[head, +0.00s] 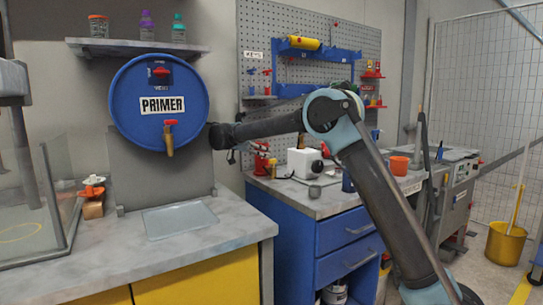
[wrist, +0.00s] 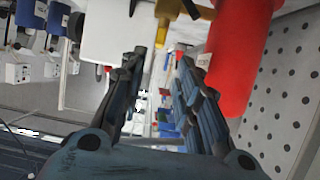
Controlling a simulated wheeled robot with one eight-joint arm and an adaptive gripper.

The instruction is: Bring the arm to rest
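My arm reaches up from the lower right in the head view, bends at a raised elbow, and runs left above the workbench. My gripper (wrist: 160,65) shows clearly in the wrist view. Its two dark fingers stand apart with nothing held between them. In the head view the wrist end is small and dark, just right of the blue primer drum (head: 158,88), and the fingers are hard to make out there. The gripper appears to be in the air, in front of the pegboard (head: 300,75).
A red cylinder (wrist: 240,50) looms close beside the right finger in the wrist view. A blue workbench (head: 290,235) carries a white container (head: 303,163) and an orange cup (head: 398,165). A grey counter (head: 100,245) lies at left. A yellow bucket (head: 505,243) stands at right.

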